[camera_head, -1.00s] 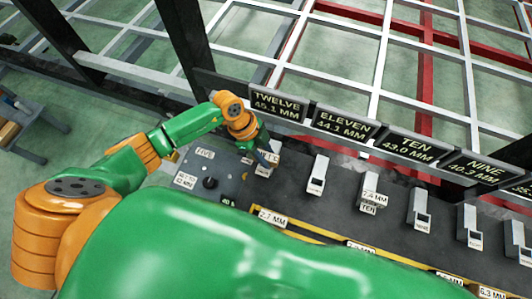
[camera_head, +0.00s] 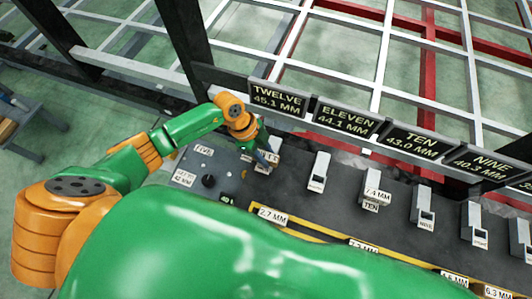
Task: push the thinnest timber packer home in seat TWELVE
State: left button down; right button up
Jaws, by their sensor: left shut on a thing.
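The sign for seat TWELVE (camera_head: 276,101) reads 45.1 MM and stands at the back edge of the dark bench. My left gripper (camera_head: 261,156) is right at the seat block below that sign, pointing down. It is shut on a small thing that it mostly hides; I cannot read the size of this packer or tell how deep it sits. A pale block face with a label (camera_head: 272,157) shows just right of the fingers. My right gripper is not in view.
Seat blocks ELEVEN (camera_head: 319,172), TEN (camera_head: 371,201) and NINE (camera_head: 423,208) stand to the right; TEN bears a piece with an MM label. A yellow-edged strip with a 2.7 MM label (camera_head: 272,216) lies in front. My green arm covers the foreground.

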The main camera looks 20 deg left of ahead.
pick_arm(q)
jog(key=shift+f, duration=0.3)
jog(key=shift+c, duration=2.2)
grip_release()
jog(key=p+v, duration=0.2)
jog(key=v, duration=0.5)
jog(key=shift+r, duration=0.1)
